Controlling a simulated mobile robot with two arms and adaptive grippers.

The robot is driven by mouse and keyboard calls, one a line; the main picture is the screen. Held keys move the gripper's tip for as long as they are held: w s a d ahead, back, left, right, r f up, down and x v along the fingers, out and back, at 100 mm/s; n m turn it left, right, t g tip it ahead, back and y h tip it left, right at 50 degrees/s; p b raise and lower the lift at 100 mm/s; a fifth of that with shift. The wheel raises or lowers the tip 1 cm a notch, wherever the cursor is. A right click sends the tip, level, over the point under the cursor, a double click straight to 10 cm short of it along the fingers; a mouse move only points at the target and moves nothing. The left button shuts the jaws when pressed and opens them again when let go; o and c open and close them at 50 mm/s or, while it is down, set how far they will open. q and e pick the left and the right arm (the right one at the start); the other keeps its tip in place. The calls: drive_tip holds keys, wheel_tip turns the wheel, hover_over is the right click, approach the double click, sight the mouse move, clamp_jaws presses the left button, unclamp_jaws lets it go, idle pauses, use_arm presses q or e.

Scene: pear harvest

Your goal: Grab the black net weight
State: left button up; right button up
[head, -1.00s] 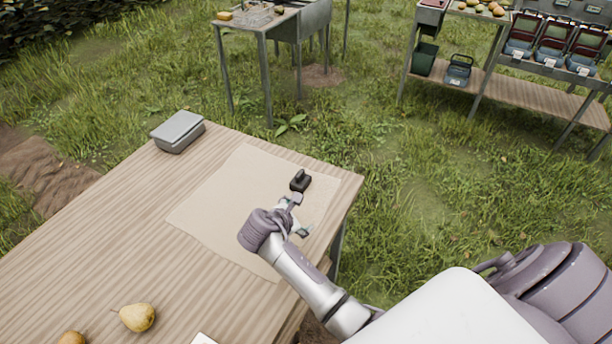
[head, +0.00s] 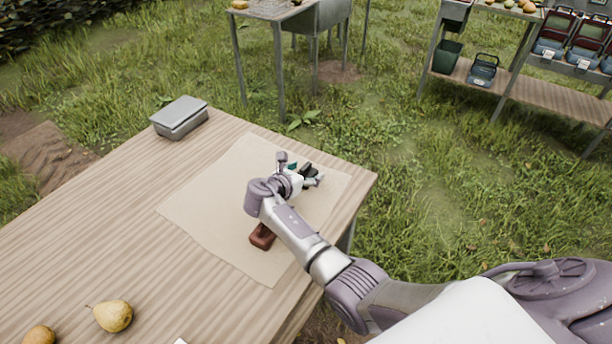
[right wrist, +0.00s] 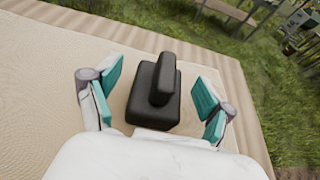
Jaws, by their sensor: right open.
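The black net weight (right wrist: 154,92) is a dark block with a raised bar handle on top. In the right wrist view it stands on the beige mat (right wrist: 50,84), between the two teal finger pads of my right gripper (right wrist: 154,100). The fingers are open, with a gap on each side of the weight. In the head view my right gripper (head: 300,178) is over the far right part of the mat and largely covers the weight (head: 308,169). My left gripper is not in view.
A reddish-brown block (head: 262,237) lies on the mat beside my right arm. A grey lidded box (head: 180,118) stands at the table's far left corner. Two pears (head: 113,316) lie near the front. The table's right edge is close to the weight, with grass beyond.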

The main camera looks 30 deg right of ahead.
drive_tip(key=shift+x, duration=1.3)
drive_tip(key=c, duration=1.5)
